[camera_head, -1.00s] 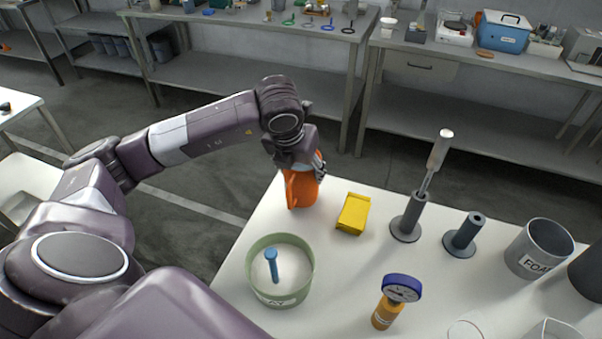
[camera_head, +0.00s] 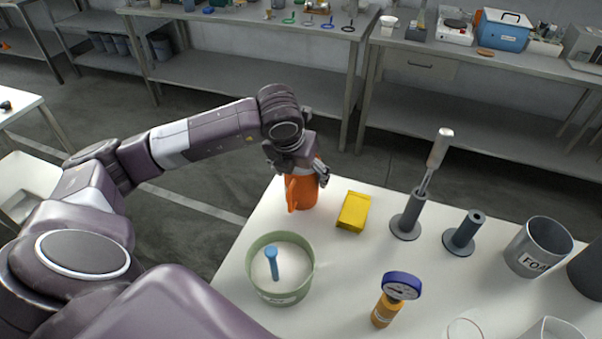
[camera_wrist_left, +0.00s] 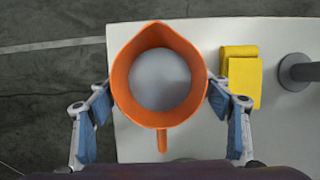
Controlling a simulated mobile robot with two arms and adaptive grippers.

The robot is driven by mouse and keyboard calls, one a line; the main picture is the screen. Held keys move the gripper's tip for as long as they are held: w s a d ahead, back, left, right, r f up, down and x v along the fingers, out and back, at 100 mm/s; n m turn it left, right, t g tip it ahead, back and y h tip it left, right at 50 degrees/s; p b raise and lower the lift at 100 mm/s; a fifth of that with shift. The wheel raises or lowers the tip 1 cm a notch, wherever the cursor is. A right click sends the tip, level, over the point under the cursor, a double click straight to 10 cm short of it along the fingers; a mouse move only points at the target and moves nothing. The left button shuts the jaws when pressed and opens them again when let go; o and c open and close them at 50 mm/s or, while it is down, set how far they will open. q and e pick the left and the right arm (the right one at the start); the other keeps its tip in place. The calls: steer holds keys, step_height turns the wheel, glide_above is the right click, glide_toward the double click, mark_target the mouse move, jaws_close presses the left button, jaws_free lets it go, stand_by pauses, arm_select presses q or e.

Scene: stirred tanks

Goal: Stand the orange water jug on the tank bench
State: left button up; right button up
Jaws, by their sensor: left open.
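The orange water jug (camera_head: 303,192) stands upright on the white tank bench (camera_head: 335,265), near its far left corner. In the left wrist view the jug (camera_wrist_left: 158,118) is seen from above, with its spout away from me and its handle toward me. The grey inside shows. My left gripper (camera_head: 305,172) is open at the jug's upper part. In the left wrist view its fingers (camera_wrist_left: 160,108) are spread on both sides of the jug. The gripper hides part of the jug's top in the head view. My right gripper is not in view.
A yellow box (camera_head: 353,212) lies close right of the jug. A green tub (camera_head: 281,292) with a blue-handled tool, a gauge (camera_head: 401,286), two dark stands and a grey pot (camera_head: 538,247) are on the bench. The bench edge is close left of the jug.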

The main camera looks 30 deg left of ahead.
arm_select(q)
steer(key=b+v, duration=0.1)
steer(key=v, duration=1.1)
steer(key=shift+s, duration=0.1)
